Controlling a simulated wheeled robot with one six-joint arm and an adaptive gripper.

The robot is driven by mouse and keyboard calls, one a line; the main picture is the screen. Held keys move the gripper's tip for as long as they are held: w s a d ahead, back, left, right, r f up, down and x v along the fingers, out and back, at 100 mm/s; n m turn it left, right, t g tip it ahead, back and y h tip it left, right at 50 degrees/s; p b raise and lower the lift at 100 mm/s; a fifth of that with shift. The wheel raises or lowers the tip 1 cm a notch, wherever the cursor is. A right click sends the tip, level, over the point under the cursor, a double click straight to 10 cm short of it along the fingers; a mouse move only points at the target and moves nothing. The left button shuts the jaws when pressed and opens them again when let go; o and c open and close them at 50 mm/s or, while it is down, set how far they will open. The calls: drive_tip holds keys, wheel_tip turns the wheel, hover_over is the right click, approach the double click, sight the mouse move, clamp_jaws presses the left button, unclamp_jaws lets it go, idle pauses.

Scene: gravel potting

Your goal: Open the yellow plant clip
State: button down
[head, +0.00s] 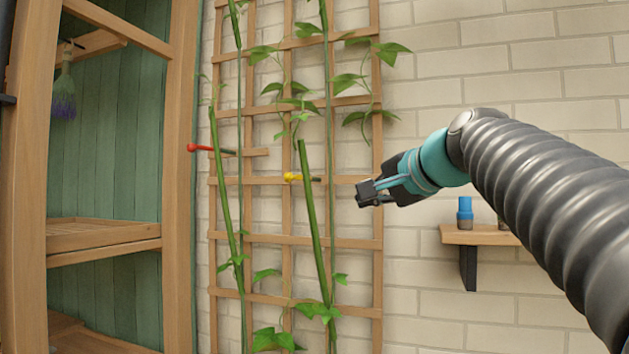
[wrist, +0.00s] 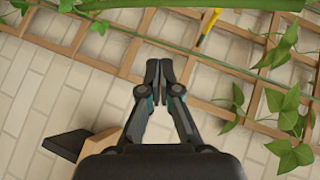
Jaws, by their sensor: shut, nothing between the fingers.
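The yellow plant clip (head: 291,177) is on the wooden trellis at mid height, by a thick green stem (head: 313,220). In the wrist view the yellow clip (wrist: 208,27) shows at the top, its upper end by the green stem. My gripper (head: 366,193) is to the right of the clip in the head view, at nearly the same height and apart from it. In the wrist view my gripper (wrist: 160,76) has its fingertips together with nothing between them. Whether the clip's jaws are open or shut is too small to tell.
A red clip (head: 200,148) is on the trellis (head: 378,230) to the left, by another stem. A small wall shelf (head: 470,237) with a blue object (head: 465,210) is at the right, below my arm. A green-backed wooden cabinet (head: 178,180) stands at the left. Leaves (head: 351,83) hang above my gripper.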

sight(298, 178)
wheel_tip(298, 178, up, 7)
drive_tip(key=w+m+t+y, duration=0.1)
drive_tip(key=w+y, duration=0.1)
drive_tip(key=a+x, duration=0.1)
drive_tip(key=x, duration=0.5)
drive_tip(key=s+a+p+x, duration=0.1)
drive_tip(key=x, duration=0.6)
drive_tip(key=shift+s+a+f, duration=0.2)
drive_tip(key=shift+a+f, duration=0.15)
drive_tip(key=shift+a, duration=0.05)
drive_tip(key=shift+d+p, duration=0.1)
drive_tip(key=shift+p, duration=0.2)
